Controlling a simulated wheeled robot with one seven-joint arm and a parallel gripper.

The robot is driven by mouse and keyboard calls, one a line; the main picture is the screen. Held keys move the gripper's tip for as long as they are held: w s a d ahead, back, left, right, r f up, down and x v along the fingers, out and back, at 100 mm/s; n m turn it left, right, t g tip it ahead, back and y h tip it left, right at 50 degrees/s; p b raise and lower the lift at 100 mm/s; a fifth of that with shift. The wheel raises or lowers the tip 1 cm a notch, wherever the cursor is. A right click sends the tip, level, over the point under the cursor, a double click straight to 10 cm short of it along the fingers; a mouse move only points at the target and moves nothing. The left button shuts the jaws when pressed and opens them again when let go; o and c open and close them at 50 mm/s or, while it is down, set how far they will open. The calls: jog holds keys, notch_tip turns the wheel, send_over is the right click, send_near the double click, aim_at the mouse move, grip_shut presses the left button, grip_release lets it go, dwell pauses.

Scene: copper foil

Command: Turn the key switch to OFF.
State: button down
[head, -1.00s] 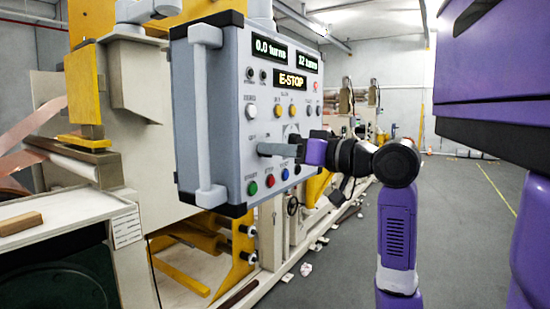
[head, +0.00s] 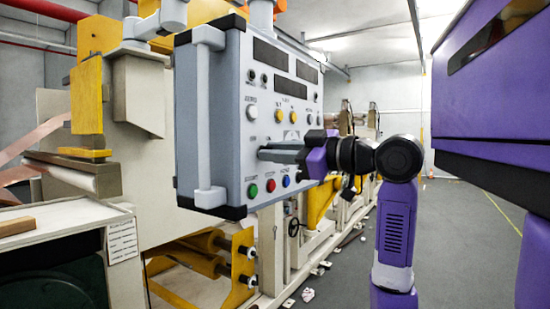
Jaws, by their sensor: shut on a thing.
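The grey control panel (head: 264,130) hangs in the middle of the head view, its button face turned to the right. My gripper (head: 268,153) reaches in from the right, its grey fingers at the lower middle of that face. It is shut on the key switch, which the fingers hide, so I cannot read the key's position or its label. The upper display (head: 268,53), the one at the upper right (head: 307,73) and the middle display (head: 284,91) are all dark.
Green (head: 253,190), red (head: 271,185) and blue (head: 286,181) buttons sit just below my fingers. White and yellow knobs are above. A grey handle (head: 205,110) runs down the panel's left edge. Open floor (head: 455,240) lies to the right.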

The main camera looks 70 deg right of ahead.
dwell(0.4)
jog(key=c, duration=1.6)
grip_release()
jog(key=shift+b+v, duration=0.7)
jog(key=shift+v, duration=3.25)
